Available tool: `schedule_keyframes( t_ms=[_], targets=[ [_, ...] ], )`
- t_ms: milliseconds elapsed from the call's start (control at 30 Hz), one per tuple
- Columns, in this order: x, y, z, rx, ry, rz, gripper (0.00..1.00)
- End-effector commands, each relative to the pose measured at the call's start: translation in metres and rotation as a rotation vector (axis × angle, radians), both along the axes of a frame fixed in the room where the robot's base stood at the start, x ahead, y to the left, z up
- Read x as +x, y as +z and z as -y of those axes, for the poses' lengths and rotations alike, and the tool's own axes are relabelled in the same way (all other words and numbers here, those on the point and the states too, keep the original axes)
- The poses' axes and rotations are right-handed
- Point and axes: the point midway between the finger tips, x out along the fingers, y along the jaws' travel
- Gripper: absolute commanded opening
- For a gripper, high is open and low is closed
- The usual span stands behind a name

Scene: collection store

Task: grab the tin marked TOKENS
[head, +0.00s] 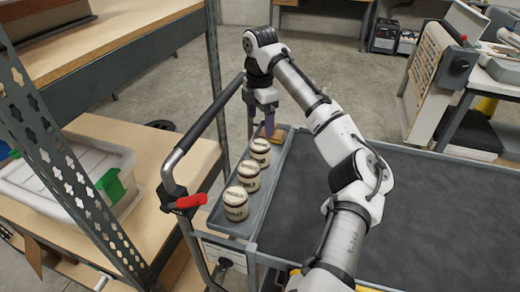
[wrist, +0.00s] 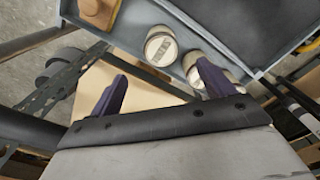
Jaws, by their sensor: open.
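Three round cream tins with dark bands stand in a row in the narrow grey tray (head: 219,220) along the cart's left side: a far tin (head: 260,153), a middle tin (head: 248,177) and a near tin (head: 236,205). Each has a dark printed label, too small to read, so I cannot tell which is TOKENS. My gripper (head: 262,127), with purple fingers, is open and empty near the tray's far end, beyond the far tin. In the wrist view my gripper (wrist: 162,72) has one tin (wrist: 160,46) ahead of it; others are partly covered by the right finger.
An orange-brown object (wrist: 100,12) lies at the tray's far end. The cart's black handle (head: 205,125) rises left of the tray. A shelf rack (head: 65,150) with a white bin (head: 75,180) stands at left. The dark cart top (head: 430,215) is bare.

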Motion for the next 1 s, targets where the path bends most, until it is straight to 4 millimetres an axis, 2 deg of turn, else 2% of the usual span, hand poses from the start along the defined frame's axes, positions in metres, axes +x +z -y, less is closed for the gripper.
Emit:
schedule_keyframes(
  t_ms=[100, 300, 567, 833, 1000],
  targets=[
    [-0.001, -0.026, -0.001, 0.004, 0.001, -0.005, 0.81],
    [0.000, -0.057, 0.000, 0.001, 0.000, -0.002, 0.81],
    [-0.001, -0.076, 0.000, 0.000, -0.001, -0.001, 0.81],
    [-0.001, -0.115, 0.000, 0.000, -0.002, -0.001, 0.81],
    [-0.001, -0.123, 0.000, 0.001, -0.001, 0.000, 0.81]
  ],
)
